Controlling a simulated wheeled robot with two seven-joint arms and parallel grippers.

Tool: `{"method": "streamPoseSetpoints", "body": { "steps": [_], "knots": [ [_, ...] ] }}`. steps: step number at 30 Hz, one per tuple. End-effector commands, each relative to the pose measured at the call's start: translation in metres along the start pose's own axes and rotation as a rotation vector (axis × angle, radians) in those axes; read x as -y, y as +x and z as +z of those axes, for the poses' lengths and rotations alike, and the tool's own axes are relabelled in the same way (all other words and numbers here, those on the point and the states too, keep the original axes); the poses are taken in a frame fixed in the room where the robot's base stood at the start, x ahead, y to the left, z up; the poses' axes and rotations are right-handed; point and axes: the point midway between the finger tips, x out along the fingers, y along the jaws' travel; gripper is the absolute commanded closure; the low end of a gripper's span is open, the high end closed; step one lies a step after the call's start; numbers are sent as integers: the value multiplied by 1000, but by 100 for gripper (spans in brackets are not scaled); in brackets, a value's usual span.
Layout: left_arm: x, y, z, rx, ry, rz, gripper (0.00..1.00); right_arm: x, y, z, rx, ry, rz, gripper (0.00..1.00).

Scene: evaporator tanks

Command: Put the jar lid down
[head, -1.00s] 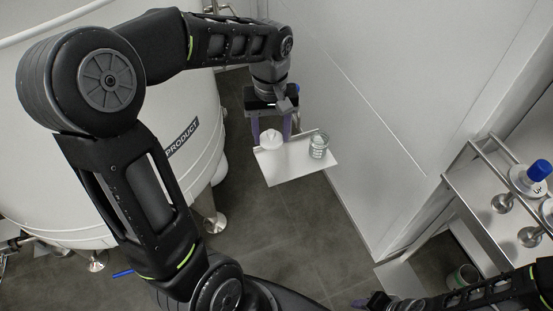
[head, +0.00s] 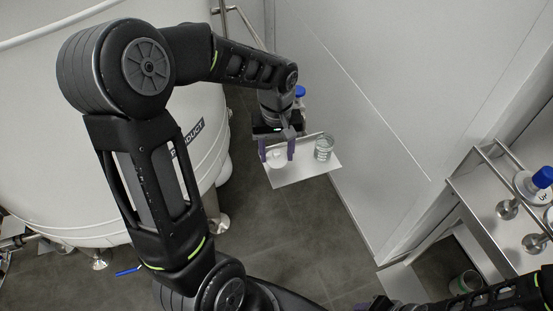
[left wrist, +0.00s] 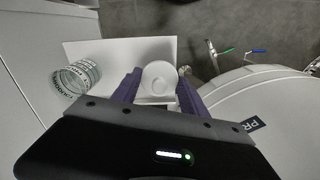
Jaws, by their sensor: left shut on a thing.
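The white round jar lid (head: 276,159) is between the two purple fingers of my left gripper (head: 277,150), which is shut on it. In the left wrist view the lid (left wrist: 158,78) shows between the fingertips. The lid is over the left part of a small white shelf (head: 305,175); whether it touches the shelf I cannot tell. An open glass jar (head: 323,148) with printed marks stands on the shelf to the right, apart from the lid; it also shows in the left wrist view (left wrist: 76,78). My right gripper (head: 378,303) is partly visible at the bottom edge, its fingers unclear.
A large white tank (head: 120,110) marked PRODUCT stands left of the shelf. A pale wall (head: 380,110) rises behind and right. A blue-capped bottle (head: 300,92) is behind my left gripper. A metal rack (head: 485,205) holds a blue-capped vessel (head: 530,182). The shelf's front is clear.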

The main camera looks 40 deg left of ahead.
Motion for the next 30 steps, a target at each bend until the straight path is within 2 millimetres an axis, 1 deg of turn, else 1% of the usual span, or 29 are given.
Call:
{"method": "streamPoseSetpoints", "body": {
  "steps": [3, 7, 15, 19, 20, 27, 30],
  "knots": [
    [1, 17, 1, 5, 0, -4, 86, 0, -1, 0, 0, 0, 0, 64],
    [0, 32, 1, 3, -1, -1, 86, 0, -1, 0, 0, 0, 0, 64],
    [0, 34, 0, 1, 0, 0, 86, 0, -1, 0, 0, 0, 0, 64],
    [0, 38, 0, 1, 0, 0, 86, -1, 3, 0, 0, 0, 0, 64],
    [0, 38, 0, 1, 0, 0, 48, -1, 2, 0, 0, 0, 0, 64],
    [0, 36, 0, 1, 0, 0, 29, -1, 1, 0, 0, 0, 0, 64],
    [0, 36, 0, 1, 0, 0, 27, 0, 1, 0, 0, 0, 0, 64]
  ]
}}
